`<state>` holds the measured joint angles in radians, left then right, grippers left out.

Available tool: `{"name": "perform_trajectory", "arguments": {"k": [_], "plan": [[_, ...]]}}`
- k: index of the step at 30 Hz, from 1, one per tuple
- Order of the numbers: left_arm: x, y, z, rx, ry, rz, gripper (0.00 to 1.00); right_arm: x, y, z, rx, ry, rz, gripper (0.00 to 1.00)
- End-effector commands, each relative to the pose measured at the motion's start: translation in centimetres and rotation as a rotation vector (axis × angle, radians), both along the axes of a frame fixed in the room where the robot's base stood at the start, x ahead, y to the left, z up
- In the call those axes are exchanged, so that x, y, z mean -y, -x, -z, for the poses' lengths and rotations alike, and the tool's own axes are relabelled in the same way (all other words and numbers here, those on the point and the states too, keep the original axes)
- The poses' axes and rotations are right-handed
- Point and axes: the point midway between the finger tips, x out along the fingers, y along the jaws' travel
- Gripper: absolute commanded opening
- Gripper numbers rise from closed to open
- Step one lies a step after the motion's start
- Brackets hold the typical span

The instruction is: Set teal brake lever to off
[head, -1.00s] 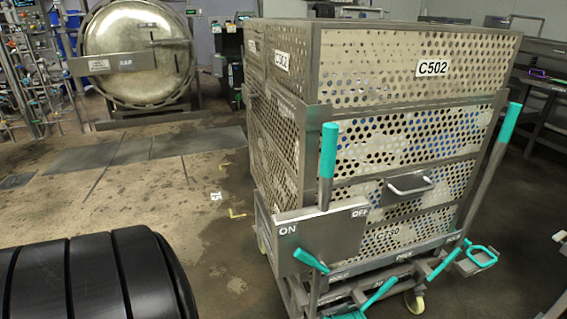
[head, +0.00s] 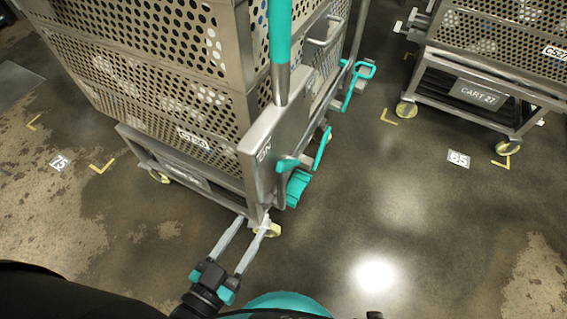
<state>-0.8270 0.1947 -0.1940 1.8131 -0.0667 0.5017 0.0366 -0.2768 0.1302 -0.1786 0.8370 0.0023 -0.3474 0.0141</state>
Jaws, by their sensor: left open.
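The teal brake lever (head: 281,38) rises at the top centre, its teal grip above a metal rod that meets a grey box plate. The plate (head: 292,118) on the cart's corner shows "ON" on its near part; its OFF mark cannot be seen from here. The top of the lever is cut off by the frame. My left gripper (head: 252,222) is open and empty, its two long fingers pointing up the picture toward the cart's lower corner, near a caster. It is well below the lever and apart from it. My right gripper is not in view.
The perforated cart (head: 150,70) fills the upper left. Another cart (head: 480,95) stands at upper right. The floor (head: 400,215) to the right is clear.

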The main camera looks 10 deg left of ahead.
Motion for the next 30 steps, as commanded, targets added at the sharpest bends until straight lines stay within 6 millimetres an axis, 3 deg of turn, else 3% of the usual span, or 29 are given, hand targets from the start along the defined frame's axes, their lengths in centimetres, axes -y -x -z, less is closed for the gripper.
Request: {"name": "perform_trajectory", "arguments": {"k": [3,6,11,24,30], "plan": [[0.4,0.1,-2.8,0.068,0.027,0.005,0.5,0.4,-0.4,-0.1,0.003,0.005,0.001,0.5],[0.6,-0.1,-3.8,0.094,0.037,0.007,0.5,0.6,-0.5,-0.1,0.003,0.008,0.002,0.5],[1.1,-1.9,-3.9,0.101,0.038,0.007,0.5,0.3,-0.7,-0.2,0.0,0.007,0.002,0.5],[3.7,-9.7,-3.9,0.1,0.039,0.007,0.5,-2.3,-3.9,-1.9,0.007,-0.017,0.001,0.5],[4.6,-12.5,-3.8,0.097,0.037,0.008,0.5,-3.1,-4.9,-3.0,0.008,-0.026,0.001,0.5]]}}
